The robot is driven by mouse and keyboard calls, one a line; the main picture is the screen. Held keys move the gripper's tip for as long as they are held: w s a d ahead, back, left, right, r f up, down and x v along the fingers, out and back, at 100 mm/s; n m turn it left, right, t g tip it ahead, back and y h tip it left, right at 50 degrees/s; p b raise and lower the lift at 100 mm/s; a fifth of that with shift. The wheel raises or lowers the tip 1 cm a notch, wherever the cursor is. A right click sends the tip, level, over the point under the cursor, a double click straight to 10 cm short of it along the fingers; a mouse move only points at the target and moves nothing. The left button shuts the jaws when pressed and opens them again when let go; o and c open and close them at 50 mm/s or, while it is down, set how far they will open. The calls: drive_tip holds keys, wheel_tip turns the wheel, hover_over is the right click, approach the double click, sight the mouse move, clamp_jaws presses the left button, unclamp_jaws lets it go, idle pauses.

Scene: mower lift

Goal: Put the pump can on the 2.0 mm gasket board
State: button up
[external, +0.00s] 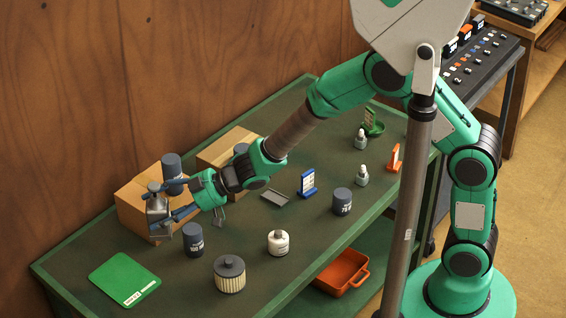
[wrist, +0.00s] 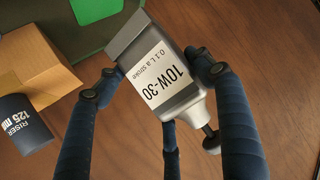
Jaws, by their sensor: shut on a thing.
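The pump can (wrist: 163,72) is a grey can with a white label reading 10W-30, 0.1 L a stroke. My gripper (wrist: 152,78) is shut on it, with fingers on both sides, and the can looks tilted in the wrist view. In the external view my gripper (external: 161,205) holds the can (external: 156,214) near the far left of the bench, in front of a cardboard box. A bright green gasket board (external: 124,279) lies flat at the bench's near left, apart from the can. Its label is too small to read. A green piece (wrist: 95,8) shows in the wrist view.
A cardboard box (external: 135,207) bears a dark riser cylinder (external: 172,168), marked 125 mm in the wrist view (wrist: 22,124). Another dark cylinder (external: 193,240) stands between the gripper and a ribbed filter (external: 230,274).

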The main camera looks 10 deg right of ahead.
wheel_tip(320, 180, down, 18)
drive_tip(key=s, duration=0.1)
drive_tip(key=shift+a, duration=0.2)
drive_tip(key=shift+r, duration=0.1)
idle(0.4)
drive_tip(key=b, duration=0.2)
hover_over(124, 276)
drive_tip(key=shift+s+d+f, duration=0.2)
drive_tip(key=shift+d+f, duration=0.2)
drive_tip(key=shift+f, duration=0.25)
drive_tip(key=shift+w+a+f+b, duration=0.1)
drive_tip(key=shift+a+f+b, duration=0.1)
drive_tip(key=shift+f, duration=0.7)
drive_tip(key=shift+w+a+f+b, duration=0.1)
drive_tip(key=shift+a+f, duration=0.1)
drive_tip(key=shift+f, duration=0.7)
drive_tip(key=shift+f, duration=0.1)
